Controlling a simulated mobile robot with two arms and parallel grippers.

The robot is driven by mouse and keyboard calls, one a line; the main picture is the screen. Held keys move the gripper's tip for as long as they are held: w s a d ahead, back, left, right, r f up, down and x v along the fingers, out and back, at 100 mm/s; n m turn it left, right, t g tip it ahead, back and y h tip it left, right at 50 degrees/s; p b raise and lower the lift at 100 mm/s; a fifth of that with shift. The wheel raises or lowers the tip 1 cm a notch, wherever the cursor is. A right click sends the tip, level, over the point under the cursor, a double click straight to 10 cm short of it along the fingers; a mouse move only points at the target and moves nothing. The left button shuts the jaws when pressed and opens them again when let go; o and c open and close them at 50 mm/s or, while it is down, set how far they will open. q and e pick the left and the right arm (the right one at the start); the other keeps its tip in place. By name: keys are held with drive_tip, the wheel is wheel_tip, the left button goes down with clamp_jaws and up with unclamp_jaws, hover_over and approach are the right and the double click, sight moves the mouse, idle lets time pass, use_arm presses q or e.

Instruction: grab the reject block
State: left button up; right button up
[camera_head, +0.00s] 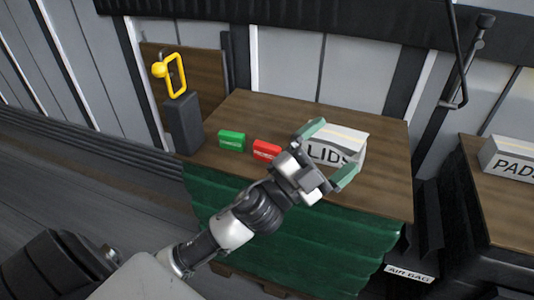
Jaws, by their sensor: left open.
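A red block (266,149) with a small white label lies on the wooden table (240,107); I take it for the reject block, but the label is too small to read. A green block (232,141), also labelled, lies to its left. My left gripper (331,152) is open, its two greenish fingers spread in front of the white LIDS box (350,142). It is right of the red block, whose right end is close to my wrist in the picture. I cannot tell whether the fingers touch the box. My right gripper is out of view.
A dark post with a yellow handle (175,76) stands at the table's left. A green corrugated cover (300,235) hangs below the front edge. A PADS box (508,157) sits on another surface at right, with an AIR BAG label (409,273) lower down. The table's back left is clear.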

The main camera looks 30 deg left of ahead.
use_arm(q)
drive_tip(key=s+d+r+m+g+h, duration=0.2)
drive_tip(key=d+m+g+h, duration=0.4)
drive_tip(key=m+g+h, duration=0.6)
drive_tip(key=m+g+y, duration=0.6)
drive_tip(key=y, duration=1.7)
approach(267, 145)
wheel_tip(267, 145, down, 2)
drive_tip(key=x, duration=0.1)
drive_tip(key=b+x, duration=0.1)
drive_tip(key=x, duration=0.2)
drive_tip(key=shift+d+f, duration=0.35)
drive_tip(key=shift+f, duration=0.05)
drive_tip(key=x, duration=0.1)
drive_tip(key=b+x, duration=0.1)
drive_tip(key=x, duration=0.2)
drive_tip(key=shift+w+a+f+b, duration=0.3)
drive_tip(key=shift+w+a, duration=0.05)
drive_tip(key=shift+w+f, duration=0.15)
drive_tip(key=shift+f, duration=0.15)
drive_tip(key=shift+r, duration=0.1)
drive_tip(key=c, duration=0.9)
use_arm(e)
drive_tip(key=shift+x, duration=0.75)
use_arm(q)
drive_tip(key=shift+r, duration=0.15)
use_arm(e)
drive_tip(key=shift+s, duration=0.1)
